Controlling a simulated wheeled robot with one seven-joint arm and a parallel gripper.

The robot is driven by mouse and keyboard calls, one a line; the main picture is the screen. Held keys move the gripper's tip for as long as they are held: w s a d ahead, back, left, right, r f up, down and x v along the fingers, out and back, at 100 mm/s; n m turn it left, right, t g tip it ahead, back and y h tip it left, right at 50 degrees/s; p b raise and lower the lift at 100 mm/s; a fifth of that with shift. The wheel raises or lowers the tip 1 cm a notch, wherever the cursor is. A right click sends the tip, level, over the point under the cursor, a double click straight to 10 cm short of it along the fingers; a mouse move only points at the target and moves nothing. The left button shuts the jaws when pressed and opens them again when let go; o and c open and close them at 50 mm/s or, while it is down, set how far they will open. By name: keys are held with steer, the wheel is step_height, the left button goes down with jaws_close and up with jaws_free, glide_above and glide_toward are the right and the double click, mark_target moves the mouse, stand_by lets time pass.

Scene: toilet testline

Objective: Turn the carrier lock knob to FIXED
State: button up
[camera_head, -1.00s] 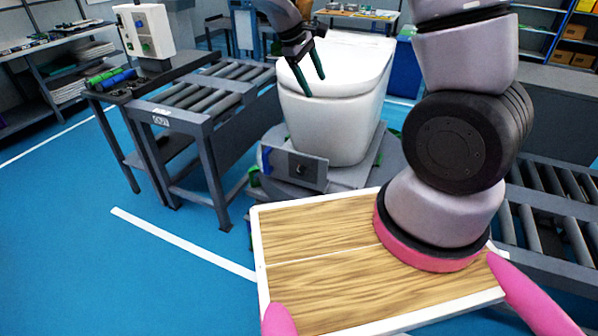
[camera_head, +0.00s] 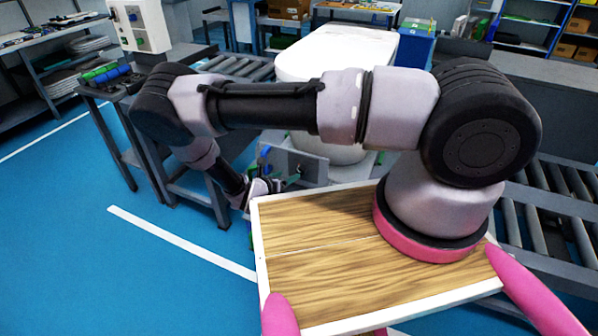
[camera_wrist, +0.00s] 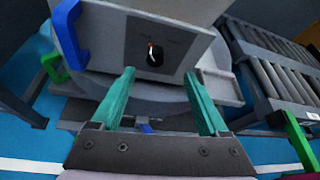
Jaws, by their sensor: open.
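The carrier lock knob (camera_wrist: 154,55) is a small dark knob with a red and white mark, on a grey panel (camera_wrist: 178,40) at the front of the carrier. In the wrist view it lies beyond and above my fingertips, roughly centred between them. My gripper (camera_wrist: 161,82) has two green fingers spread wide with nothing between them. In the head view my gripper (camera_head: 290,182) is low in front of the panel (camera_head: 312,167), and the knob is hard to make out there. The panel's lettering is too small to read.
A white toilet (camera_head: 340,60) stands on the carrier. A blue handle (camera_wrist: 68,32) sticks out left of the panel in the wrist view. Roller conveyors (camera_head: 560,200) stand on both sides. A wood-topped board (camera_head: 330,285) is in the foreground. Open blue floor (camera_head: 70,250) lies at left.

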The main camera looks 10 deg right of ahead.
mark_target(300, 172)
steer(key=shift+n+t, duration=0.3)
steer(key=shift+n, duration=0.5)
steer(key=x, duration=0.3)
steer(key=f+x, duration=0.1)
steer(key=x, duration=0.3)
steer(key=f+x, duration=0.1)
steer(key=x, duration=0.3)
steer(key=shift+s+a+f, duration=0.1)
steer(key=shift+s+f, duration=0.05)
steer(key=shift+c, duration=0.3)
jaws_close()
